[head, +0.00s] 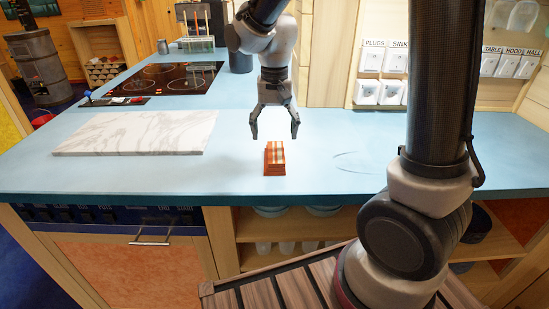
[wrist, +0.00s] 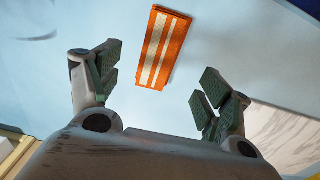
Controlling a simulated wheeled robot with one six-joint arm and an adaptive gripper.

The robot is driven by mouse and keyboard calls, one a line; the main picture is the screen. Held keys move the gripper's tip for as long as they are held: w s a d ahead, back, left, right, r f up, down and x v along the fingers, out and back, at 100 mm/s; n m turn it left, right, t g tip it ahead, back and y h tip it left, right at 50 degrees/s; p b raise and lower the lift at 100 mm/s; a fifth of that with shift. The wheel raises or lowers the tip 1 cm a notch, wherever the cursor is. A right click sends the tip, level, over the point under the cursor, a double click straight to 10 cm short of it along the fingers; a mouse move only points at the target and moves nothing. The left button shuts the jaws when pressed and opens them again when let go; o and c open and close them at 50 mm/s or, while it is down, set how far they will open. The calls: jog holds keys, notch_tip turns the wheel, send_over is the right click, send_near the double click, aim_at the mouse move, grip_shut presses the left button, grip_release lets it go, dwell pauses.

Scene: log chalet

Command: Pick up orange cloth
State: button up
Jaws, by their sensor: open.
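The orange cloth (head: 275,158) lies on the blue countertop (head: 330,176) near its front edge. It is a small folded rectangle with pale stripes. It also shows in the wrist view (wrist: 163,48), at the top centre. My gripper (head: 275,137) is open and points down, above the counter and close to the cloth. In the wrist view, my gripper (wrist: 158,88) has its two fingers spread wide with nothing between them. The cloth lies beyond the fingertips, and I see no contact.
A white marble board (head: 137,132) lies to the left of the cloth. A black cooktop (head: 168,78) is behind it. Labelled switches (head: 383,72) are on the back wall at right. Open shelves (head: 290,228) are below the counter. The counter around the cloth is clear.

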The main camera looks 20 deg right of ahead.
aim_at(274, 152)
notch_tip(274, 152, down, 8)
jog(key=shift+s+a+r, duration=0.1)
jog(key=shift+s+r, duration=0.05)
jog(key=shift+r, duration=0.05)
jog(key=shift+c, duration=0.2)
jog(key=c, duration=0.9)
jog(key=shift+o, duration=0.2)
notch_tip(274, 152, up, 10)
jog(key=shift+r, duration=0.1)
jog(key=shift+o, duration=0.4)
